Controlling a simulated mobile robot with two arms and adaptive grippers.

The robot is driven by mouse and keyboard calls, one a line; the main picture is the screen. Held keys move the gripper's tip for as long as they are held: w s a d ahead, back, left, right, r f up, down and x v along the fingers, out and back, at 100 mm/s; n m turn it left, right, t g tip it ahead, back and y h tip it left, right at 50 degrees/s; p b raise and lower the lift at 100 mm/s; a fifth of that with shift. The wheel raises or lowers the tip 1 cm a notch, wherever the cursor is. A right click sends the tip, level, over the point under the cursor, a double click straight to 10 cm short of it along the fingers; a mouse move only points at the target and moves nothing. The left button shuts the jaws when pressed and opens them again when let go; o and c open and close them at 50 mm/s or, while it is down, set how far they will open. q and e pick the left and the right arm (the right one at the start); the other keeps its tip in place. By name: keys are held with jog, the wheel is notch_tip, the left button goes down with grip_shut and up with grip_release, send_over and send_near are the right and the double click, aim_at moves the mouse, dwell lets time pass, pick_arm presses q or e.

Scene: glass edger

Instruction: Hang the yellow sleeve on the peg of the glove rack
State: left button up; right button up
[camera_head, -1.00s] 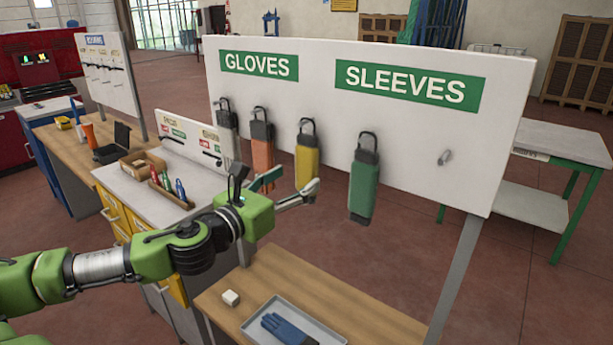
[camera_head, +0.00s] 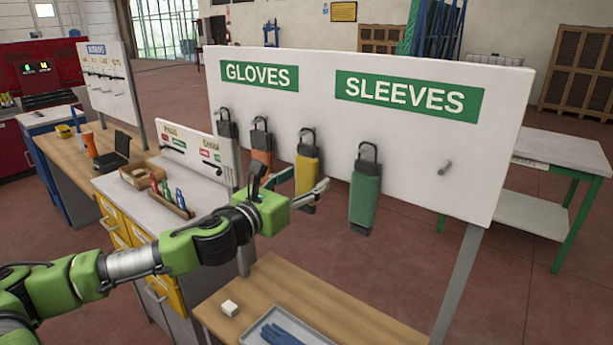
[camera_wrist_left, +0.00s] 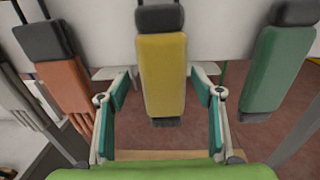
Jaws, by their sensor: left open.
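The yellow sleeve (camera_head: 307,172) hangs by a dark loop on the white rack board (camera_head: 420,150), between the orange piece and the green one. In the left wrist view the yellow sleeve (camera_wrist_left: 162,72) hangs upright in the middle. My left gripper (camera_head: 304,181) is open in front of its lower half. In the left wrist view, its fingers (camera_wrist_left: 160,88) stand one on each side of the sleeve, with visible gaps. An empty peg (camera_head: 444,167) sticks out of the board on the right, under the SLEEVES sign (camera_head: 412,95). My right gripper is out of view.
The orange piece (camera_head: 261,143) hangs close on the left, the green one (camera_head: 364,193) on the right. A dark grey one (camera_head: 227,128) hangs farther left. Below are a wooden table (camera_head: 265,285), a tray with a blue glove (camera_head: 285,335) and a small white block (camera_head: 230,307).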

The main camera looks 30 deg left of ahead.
pick_arm(q)
jog(key=shift+w+d, duration=0.25)
jog(key=shift+w, duration=0.25)
jog(key=c, duration=1.2)
